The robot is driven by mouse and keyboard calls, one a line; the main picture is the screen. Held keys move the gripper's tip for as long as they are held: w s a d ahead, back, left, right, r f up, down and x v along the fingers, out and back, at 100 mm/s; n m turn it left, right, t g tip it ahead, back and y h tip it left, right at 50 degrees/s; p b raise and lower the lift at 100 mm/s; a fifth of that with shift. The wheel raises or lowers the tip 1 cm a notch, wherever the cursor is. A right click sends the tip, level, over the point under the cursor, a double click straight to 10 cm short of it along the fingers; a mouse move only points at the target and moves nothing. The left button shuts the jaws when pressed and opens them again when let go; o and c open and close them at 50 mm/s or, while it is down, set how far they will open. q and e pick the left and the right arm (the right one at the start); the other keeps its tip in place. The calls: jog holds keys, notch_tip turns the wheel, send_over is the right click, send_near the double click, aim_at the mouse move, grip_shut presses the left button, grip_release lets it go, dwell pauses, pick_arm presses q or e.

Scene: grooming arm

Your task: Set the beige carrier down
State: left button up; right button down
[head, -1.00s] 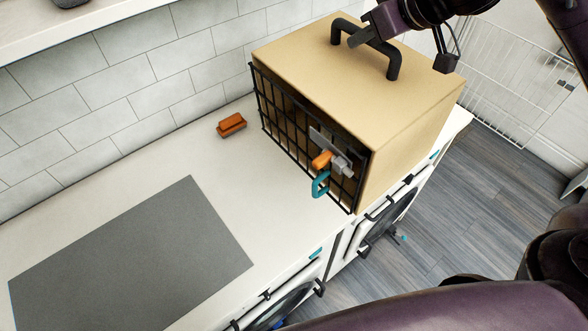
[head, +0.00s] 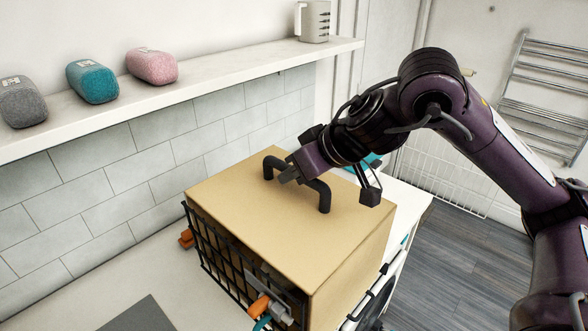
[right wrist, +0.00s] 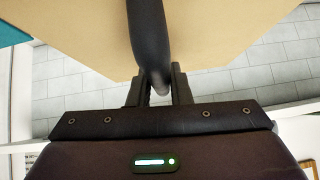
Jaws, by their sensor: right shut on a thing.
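The beige carrier (head: 250,215) is a box with a black wire door (head: 225,258) facing the front left. A black handle (head: 323,193) arches from its top. My right gripper (head: 289,175) is shut on this handle; the right wrist view also shows the handle (right wrist: 148,35) between the fingers (right wrist: 155,88). An orange latch piece (head: 258,305) and a teal piece (head: 262,323) show on the door. The carrier stands upright over the white counter; its underside is hidden, so I cannot tell if it touches. My left gripper is not in view.
A grey mat (head: 140,315) lies on the counter at the lower left. A teal thing (head: 374,160) lies behind my right gripper.

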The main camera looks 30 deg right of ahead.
aim_at(342, 217)
notch_tip(342, 217, down, 15)
jog(key=b, duration=0.3)
dwell(0.3)
jog(key=shift+a, duration=0.1)
jog(key=c, duration=1.6)
grip_release()
jog(key=shift+f, duration=0.1)
jog(key=shift+o, duration=1.4)
jog(key=shift+s, duration=0.1)
jog(key=b+v, duration=0.6)
jog(key=v, duration=0.5)
jog(key=shift+b, duration=0.35)
jog(key=shift+s+r, duration=0.3)
jog(key=shift+r, duration=0.15)
